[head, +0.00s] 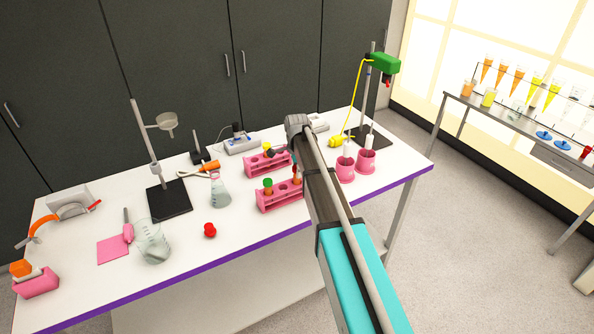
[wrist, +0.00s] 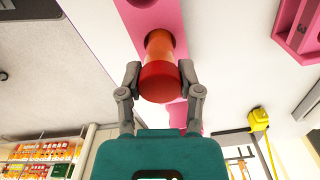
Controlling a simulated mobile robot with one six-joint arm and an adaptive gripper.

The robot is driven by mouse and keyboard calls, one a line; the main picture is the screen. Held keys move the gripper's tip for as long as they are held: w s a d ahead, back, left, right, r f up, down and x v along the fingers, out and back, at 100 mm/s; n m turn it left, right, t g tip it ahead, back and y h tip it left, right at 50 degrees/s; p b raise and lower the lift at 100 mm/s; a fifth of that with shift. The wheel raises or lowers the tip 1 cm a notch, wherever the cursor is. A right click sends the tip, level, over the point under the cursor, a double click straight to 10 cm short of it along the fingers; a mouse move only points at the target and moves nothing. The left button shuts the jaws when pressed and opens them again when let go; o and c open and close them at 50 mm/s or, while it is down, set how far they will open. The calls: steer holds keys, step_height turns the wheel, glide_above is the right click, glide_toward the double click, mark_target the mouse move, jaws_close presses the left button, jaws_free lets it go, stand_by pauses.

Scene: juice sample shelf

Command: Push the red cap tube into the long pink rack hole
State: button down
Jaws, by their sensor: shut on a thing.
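The red cap tube (wrist: 160,83) has an orange body and a red cap. In the wrist view my gripper (wrist: 160,76) is shut on it at the cap, one finger on each side. The tube's far end is at a dark hole in the long pink rack (wrist: 190,18) and appears to be partly in it; the depth is hard to tell. In the head view the front pink rack (head: 278,202) is partly hidden by my arm. Part of the tube (head: 297,173) shows beside the arm, and my fingers are hidden there.
A green-capped tube (head: 268,186) stands in the front rack. A second pink rack (head: 256,167) is just behind. A flask (head: 220,192) stands left, pink cups (head: 345,172) right. A loose red object (head: 210,230) lies on the open front table (head: 235,250).

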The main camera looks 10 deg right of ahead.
steer(key=shift+f+b, duration=0.45)
steer(key=shift+f, duration=0.05)
steer(key=shift+c, duration=1)
jaws_free()
steer(key=shift+r, duration=0.15)
